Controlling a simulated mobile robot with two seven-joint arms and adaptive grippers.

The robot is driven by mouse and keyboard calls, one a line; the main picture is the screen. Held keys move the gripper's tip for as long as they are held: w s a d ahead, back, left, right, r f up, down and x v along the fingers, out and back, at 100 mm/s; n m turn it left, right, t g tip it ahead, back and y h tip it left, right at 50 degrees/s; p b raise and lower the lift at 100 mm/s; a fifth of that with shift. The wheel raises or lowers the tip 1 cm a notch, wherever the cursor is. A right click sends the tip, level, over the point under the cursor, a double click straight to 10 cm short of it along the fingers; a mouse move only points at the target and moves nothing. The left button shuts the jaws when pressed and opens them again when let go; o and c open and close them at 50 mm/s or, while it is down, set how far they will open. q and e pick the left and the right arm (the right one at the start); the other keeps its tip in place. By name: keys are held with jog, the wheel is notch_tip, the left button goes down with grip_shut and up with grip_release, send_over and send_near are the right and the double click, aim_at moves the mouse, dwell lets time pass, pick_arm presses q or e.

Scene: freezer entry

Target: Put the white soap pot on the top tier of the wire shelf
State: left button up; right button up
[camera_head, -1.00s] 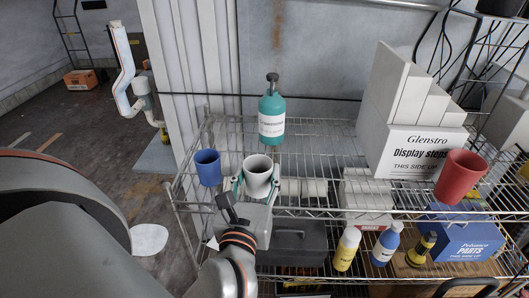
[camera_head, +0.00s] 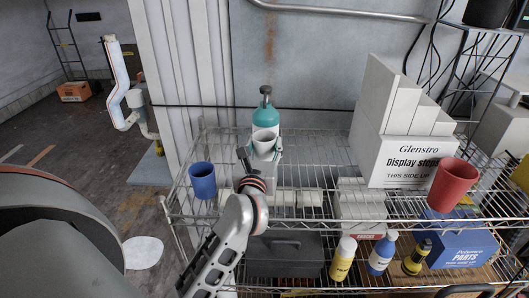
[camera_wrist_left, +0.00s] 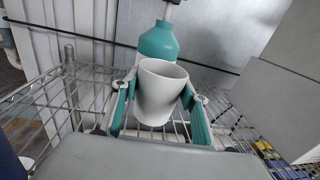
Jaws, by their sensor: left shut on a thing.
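The white soap pot (camera_head: 263,143) is a plain white tapered cup, upright, with its open mouth up. My left gripper (camera_head: 264,151) is shut on it; in the left wrist view the teal finger pads flank the pot (camera_wrist_left: 160,92) on both sides. The pot is over the top tier of the wire shelf (camera_head: 306,215), just in front of a teal bottle. My gripper hides the pot's base in the head view, and I cannot tell whether it touches the wires. My right gripper is not in view.
On the top tier, a blue cup (camera_head: 203,181) stands left, the teal bottle (camera_head: 265,112) behind the pot, and a display box (camera_head: 408,160) and red cup (camera_head: 453,184) right. Bare wire lies between bottle and box. Bottles and a blue box (camera_head: 460,249) sit below.

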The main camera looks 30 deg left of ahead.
aim_at(265, 154)
pick_arm(q)
jog(key=f, duration=0.3)
jog(key=shift+w+a, duration=0.25)
jog(key=shift+w, duration=0.15)
jog(key=shift+f+b, duration=0.25)
jog(key=shift+b, duration=0.05)
jog(key=shift+f, duration=0.2)
jog(key=o, duration=1.1)
jog(key=shift+c, duration=0.2)
